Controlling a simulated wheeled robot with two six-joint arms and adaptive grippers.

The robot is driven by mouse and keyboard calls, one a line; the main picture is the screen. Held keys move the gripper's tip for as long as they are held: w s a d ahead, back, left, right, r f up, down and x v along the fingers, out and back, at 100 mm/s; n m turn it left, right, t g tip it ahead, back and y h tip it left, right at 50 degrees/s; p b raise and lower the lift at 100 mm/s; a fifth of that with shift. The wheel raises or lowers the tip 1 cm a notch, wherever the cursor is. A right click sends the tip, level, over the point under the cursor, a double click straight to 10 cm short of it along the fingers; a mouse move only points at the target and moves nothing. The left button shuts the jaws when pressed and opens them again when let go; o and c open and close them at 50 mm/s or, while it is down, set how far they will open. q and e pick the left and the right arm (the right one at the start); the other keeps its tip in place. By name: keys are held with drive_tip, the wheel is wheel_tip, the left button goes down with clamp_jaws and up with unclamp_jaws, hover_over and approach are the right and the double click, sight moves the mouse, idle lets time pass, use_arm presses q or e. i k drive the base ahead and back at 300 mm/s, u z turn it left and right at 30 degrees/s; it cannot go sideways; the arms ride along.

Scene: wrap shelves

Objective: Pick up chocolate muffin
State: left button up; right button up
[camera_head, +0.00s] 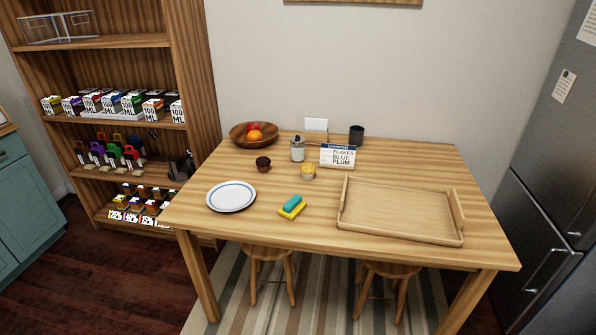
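A small dark brown chocolate muffin (263,164) stands upright on the wooden table (300,238), left of the middle. It is behind the white plate and in front of the fruit bowl. A yellow muffin or cup (308,171) stands to its right, apart from it. Neither of my grippers shows in the head view, and nothing touches the chocolate muffin.
Around it are a fruit bowl (239,133), glass jar (297,149), white box (338,156), dark cup (356,134), blue-rimmed plate (231,196), sponges (292,206) and a wooden tray (400,208). Stools (268,252) are under the table. Shelves (100,42) stand left, a fridge (540,160) right.

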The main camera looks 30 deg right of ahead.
sight(263, 163)
drive_tip(key=z, duration=0.55)
drive_tip(key=i, duration=1.1)
drive_tip(key=z, duration=0.8)
